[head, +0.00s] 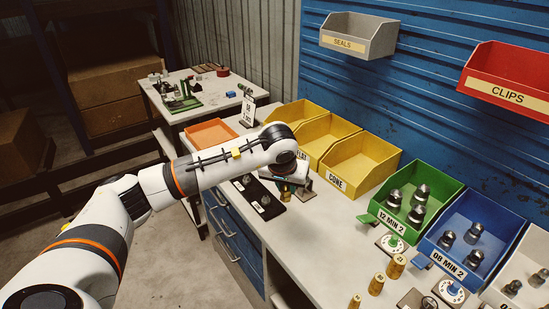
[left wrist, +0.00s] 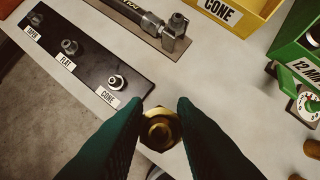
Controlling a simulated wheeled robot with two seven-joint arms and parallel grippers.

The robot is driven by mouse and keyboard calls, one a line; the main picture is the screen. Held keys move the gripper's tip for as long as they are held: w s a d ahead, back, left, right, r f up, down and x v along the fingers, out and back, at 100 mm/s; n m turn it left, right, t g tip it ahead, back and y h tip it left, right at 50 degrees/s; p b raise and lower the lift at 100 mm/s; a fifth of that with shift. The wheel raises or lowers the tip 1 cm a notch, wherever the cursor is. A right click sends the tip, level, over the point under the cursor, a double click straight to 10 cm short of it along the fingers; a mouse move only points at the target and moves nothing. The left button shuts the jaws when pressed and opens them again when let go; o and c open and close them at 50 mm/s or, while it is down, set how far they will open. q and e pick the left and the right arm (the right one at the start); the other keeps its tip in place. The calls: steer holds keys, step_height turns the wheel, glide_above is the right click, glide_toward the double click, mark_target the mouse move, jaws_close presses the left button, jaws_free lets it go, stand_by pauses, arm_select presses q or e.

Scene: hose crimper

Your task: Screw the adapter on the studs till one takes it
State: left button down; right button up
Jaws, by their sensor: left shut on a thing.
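My left gripper (head: 285,189) is over the bench beside the black stud plate (head: 250,190). In the left wrist view its two dark green fingers (left wrist: 158,125) are shut on a brass hex adapter (left wrist: 159,132), whose round opening faces the camera. The plate (left wrist: 95,60) carries three metal studs in a row: taper (left wrist: 36,18), flat (left wrist: 70,47) and cone (left wrist: 117,82). The cone stud is nearest the adapter. All three stand bare, and the adapter is apart from them, just off the plate's cone end. My right gripper is not in view.
A hose piece with a metal end block (left wrist: 176,35) lies beyond the plate. Yellow bins (head: 362,160), a green bin (head: 420,200) and a blue bin (head: 465,235) line the back. Brass fittings (head: 377,284) stand at the front right. Bare bench lies between.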

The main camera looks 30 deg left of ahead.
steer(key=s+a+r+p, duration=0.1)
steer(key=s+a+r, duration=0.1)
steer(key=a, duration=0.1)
arm_select(q)
steer(key=w+a+f+n, duration=0.1)
steer(key=a, duration=0.2)
steer(key=w+a+f+n+y+b, duration=0.1)
steer(key=a, duration=0.2)
steer(key=w+a+f+n+b, duration=0.1)
steer(key=a+n, duration=0.1)
steer(key=a, duration=0.1)
steer(key=shift+w+f+g+y, duration=0.15)
steer(key=shift+w+g+y, duration=0.15)
steer(key=shift+f+b, duration=0.6)
steer(key=shift+f, duration=0.45)
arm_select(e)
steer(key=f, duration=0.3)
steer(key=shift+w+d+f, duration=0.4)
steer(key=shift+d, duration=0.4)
arm_select(q)
steer(key=shift+b, duration=0.4)
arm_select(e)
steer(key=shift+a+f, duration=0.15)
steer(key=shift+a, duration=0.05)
arm_select(q)
steer(key=shift+f+b, duration=0.55)
steer(key=shift+f, duration=0.25)
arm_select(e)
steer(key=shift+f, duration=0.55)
